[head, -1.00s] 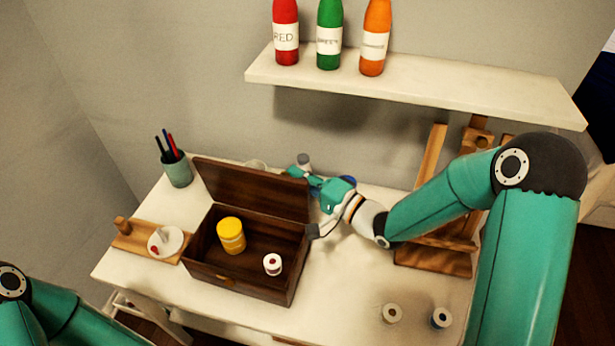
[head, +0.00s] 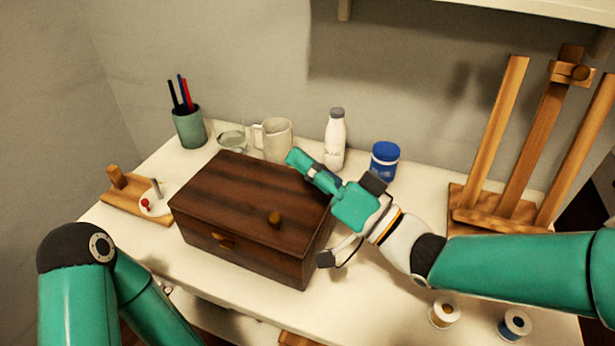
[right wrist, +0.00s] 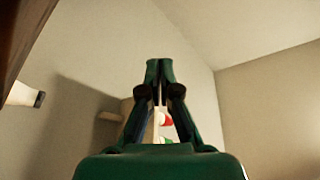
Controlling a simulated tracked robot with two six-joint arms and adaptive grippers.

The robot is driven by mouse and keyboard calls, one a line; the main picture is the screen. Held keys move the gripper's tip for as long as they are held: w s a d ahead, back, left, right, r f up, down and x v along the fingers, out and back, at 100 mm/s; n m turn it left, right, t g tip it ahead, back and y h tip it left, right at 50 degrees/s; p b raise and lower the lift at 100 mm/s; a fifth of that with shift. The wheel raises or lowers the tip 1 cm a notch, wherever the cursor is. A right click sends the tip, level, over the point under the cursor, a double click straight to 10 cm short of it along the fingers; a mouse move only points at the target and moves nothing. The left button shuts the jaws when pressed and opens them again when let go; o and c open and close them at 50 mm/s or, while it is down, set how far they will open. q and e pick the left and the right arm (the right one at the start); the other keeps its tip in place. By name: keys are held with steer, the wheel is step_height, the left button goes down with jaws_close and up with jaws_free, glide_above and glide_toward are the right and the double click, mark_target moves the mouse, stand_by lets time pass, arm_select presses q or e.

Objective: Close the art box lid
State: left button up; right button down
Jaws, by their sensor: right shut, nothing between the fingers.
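The dark wooden art box (head: 250,257) stands on the white desk. Its lid (head: 245,190) lies down over the top, and the inside is hidden. A small brown knob (head: 274,218) shows on the lid, and a clasp (head: 222,241) on the front. My right gripper (head: 293,158) is shut and empty, by the lid's back right corner; I cannot tell whether it touches the lid. Its closed fingers also show in the right wrist view (right wrist: 160,68). My left arm comes in at the lower left, but its gripper is not in view.
Behind the box stand a pen cup (head: 189,128), a glass (head: 231,136), a mug (head: 274,139), a white bottle (head: 335,142) and a blue jar (head: 385,160). A wooden easel (head: 505,210) is at right. Two spools (head: 444,313) lie near the front edge. A small board (head: 125,195) is left.

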mark_target(291, 228)
steer(key=s+f+n+g+b, duration=0.1)
steer(key=f+n+b, duration=0.1)
steer(key=b, duration=0.1)
steer(key=s+a+f+n+y+b, duration=0.1)
steer(key=f+n+b, duration=0.1)
steer(key=n+b, duration=0.1)
steer(key=s+f+n+g+y+b, duration=0.1)
steer(key=f+n+b, duration=0.1)
steer(key=b, duration=0.3)
steer(key=shift+s+a+n+g, duration=0.3)
steer(key=shift+s+n, duration=0.05)
steer(key=shift+n, duration=0.15)
steer(key=shift+s+a+f+n+g+y+b, duration=0.1)
steer(key=shift+s+f+n+g+y+b, duration=0.25)
steer(key=shift+n+b, duration=0.65)
steer(key=shift+f, duration=0.1)
steer(key=shift+a+f, duration=0.1)
